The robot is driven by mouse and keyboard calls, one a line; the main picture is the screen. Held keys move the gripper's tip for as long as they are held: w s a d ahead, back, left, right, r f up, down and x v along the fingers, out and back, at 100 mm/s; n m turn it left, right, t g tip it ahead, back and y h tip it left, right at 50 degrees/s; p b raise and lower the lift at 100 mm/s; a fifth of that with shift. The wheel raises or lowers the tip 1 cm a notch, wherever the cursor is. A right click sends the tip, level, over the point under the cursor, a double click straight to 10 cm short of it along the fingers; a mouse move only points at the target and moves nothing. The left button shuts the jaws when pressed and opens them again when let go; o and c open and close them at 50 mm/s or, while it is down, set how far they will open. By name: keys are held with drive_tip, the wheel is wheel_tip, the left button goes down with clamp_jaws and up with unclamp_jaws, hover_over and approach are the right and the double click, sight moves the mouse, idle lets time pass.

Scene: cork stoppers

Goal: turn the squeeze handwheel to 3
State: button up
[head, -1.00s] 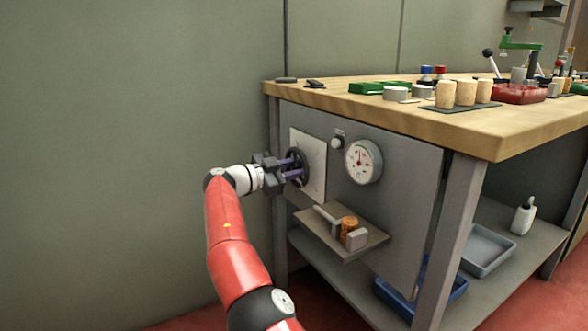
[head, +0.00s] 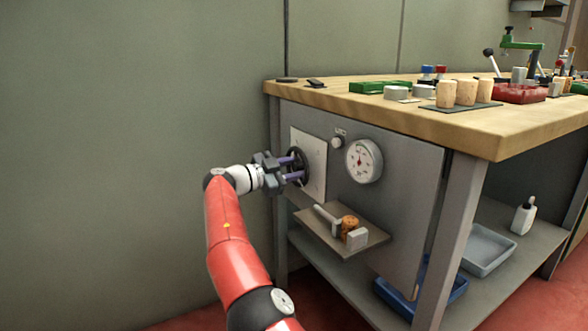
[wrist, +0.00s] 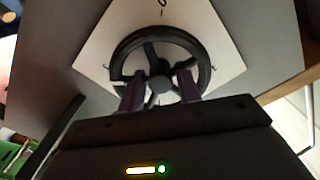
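The black handwheel (wrist: 161,82) is mounted on a pale square plate (wrist: 95,55) with small dark marks. In the head view the handwheel (head: 304,158) is on the bench's grey side panel, partly behind my gripper (head: 296,168). In the wrist view the two purple fingers of my gripper (wrist: 160,84) stand apart at the wheel, one on each side of the hub. I cannot tell whether they touch a spoke. A round gauge (head: 364,161) with a red needle is right of the plate. A cork (head: 349,224) sits by a grey block on a small shelf below.
A small shelf (head: 318,230) juts out below the wheel. The wooden bench top (head: 420,118) overhangs above. It carries corks, a green tray (head: 366,87) and a red tray (head: 520,95). Left of the bench is bare wall and free room.

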drive_tip(key=v, duration=0.7)
drive_tip(key=shift+s+a+p, duration=0.2)
drive_tip(key=shift+a+p, duration=0.15)
drive_tip(key=shift+p, duration=0.05)
